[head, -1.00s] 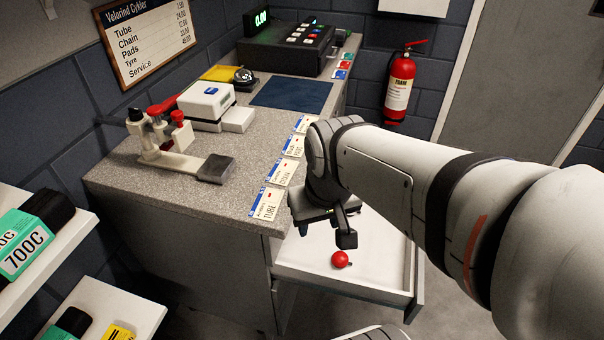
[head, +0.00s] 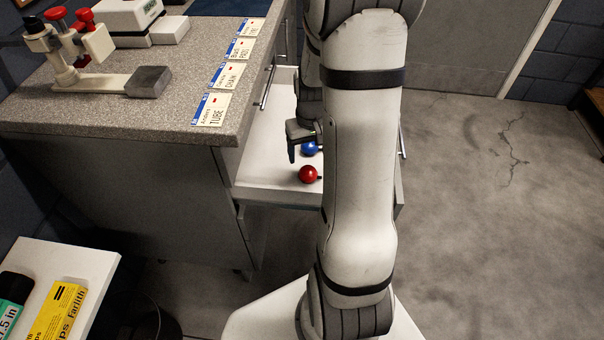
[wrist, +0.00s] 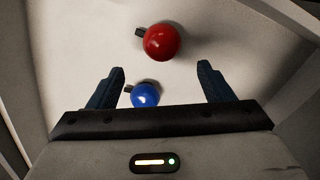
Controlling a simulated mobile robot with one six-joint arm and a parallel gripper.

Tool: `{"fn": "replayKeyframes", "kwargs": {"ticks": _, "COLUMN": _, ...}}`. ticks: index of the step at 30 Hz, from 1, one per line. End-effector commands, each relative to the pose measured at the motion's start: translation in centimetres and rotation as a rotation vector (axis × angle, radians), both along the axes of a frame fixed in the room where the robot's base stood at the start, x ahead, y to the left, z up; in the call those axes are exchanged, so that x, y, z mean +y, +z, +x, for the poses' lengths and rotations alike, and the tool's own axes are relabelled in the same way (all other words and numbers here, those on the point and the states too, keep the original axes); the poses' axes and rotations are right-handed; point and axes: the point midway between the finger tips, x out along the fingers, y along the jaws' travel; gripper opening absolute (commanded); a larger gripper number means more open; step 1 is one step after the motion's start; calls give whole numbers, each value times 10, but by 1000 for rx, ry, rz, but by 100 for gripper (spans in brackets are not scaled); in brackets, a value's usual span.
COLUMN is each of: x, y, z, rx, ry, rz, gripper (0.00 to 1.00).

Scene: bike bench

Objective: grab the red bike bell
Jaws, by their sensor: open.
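The red bike bell (head: 307,174) lies in the open white drawer (head: 262,178), near its front left part in the head view. In the wrist view the red bell (wrist: 162,42) lies beyond the fingertips, roughly centred between them. A blue bell (head: 310,148) lies close behind it in the head view; in the wrist view the blue bell (wrist: 145,95) shows between the fingers, nearer the palm. My gripper (wrist: 163,76) is open over the drawer and holds nothing. In the head view my arm hides much of the gripper and the drawer's right part.
The counter (head: 180,100) with several price cards (head: 212,108) along its edge stands left of the drawer. A white shelf (head: 88,262) with boxes is at the lower left. The floor (head: 480,220) on the right is clear.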

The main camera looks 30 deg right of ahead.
Motion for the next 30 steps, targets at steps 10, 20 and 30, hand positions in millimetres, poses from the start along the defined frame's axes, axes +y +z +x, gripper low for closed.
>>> {"fn": "replayKeyframes", "kwargs": {"ticks": 10, "x": 5, "y": -48, "z": -5, "rx": 4, "ry": -1, "rz": 2, "gripper": 74}}
{"fn": "replayKeyframes", "kwargs": {"ticks": 20, "x": 5, "y": -67, "z": -4, "rx": -1, "ry": -2, "rz": 0, "gripper": 74}}
{"fn": "replayKeyframes", "kwargs": {"ticks": 30, "x": 5, "y": -67, "z": -4, "rx": -1, "ry": -3, "rz": 0, "gripper": 56}}
